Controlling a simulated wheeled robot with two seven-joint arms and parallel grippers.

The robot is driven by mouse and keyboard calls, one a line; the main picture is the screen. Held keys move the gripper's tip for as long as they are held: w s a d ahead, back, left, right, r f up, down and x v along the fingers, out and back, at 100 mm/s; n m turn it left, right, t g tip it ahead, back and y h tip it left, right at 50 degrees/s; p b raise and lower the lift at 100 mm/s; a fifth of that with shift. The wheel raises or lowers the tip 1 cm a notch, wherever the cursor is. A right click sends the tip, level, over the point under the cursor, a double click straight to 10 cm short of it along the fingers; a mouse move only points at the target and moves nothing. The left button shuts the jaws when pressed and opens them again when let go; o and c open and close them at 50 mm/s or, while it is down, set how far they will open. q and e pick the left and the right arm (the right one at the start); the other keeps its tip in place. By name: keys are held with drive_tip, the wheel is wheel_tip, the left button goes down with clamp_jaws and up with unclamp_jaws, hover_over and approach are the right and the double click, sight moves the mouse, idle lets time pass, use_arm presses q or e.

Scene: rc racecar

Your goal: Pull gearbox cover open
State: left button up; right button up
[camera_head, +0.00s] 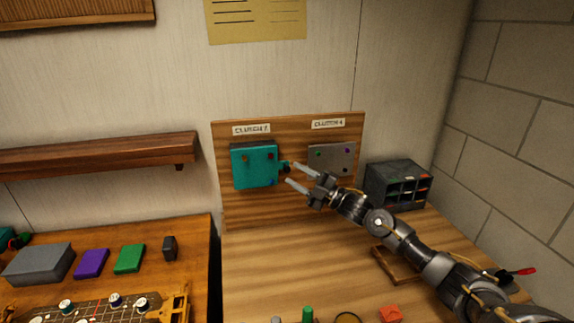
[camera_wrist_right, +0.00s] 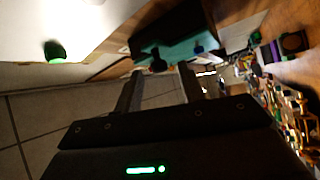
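A teal box (camera_head: 255,165) is mounted on the left half of the upright wooden board, under a label; I take it to be the gearbox with its cover. Small dark knobs show on its front, and a small teal and reddish piece juts from its right edge. My right gripper (camera_head: 291,173) is just right of the box, its two fingers apart and pointing left at that piece. In the right wrist view the fingers (camera_wrist_right: 161,68) are apart, with the teal box (camera_wrist_right: 180,52) beyond them. Contact cannot be told. My left gripper is not in view.
A grey box (camera_head: 331,159) is mounted on the board's right half (camera_head: 240,213). A dark compartment organizer (camera_head: 398,186) stands right of the board. A wooden tray (camera_head: 396,266) lies under my right arm. The left bench holds a grey case (camera_head: 40,263) and several small parts.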

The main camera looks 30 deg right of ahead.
sight(287, 170)
drive_tip(key=shift+p+x, duration=0.6)
drive_tip(key=shift+x, duration=1.4)
drive_tip(key=shift+c, duration=0.3)
clamp_jaws()
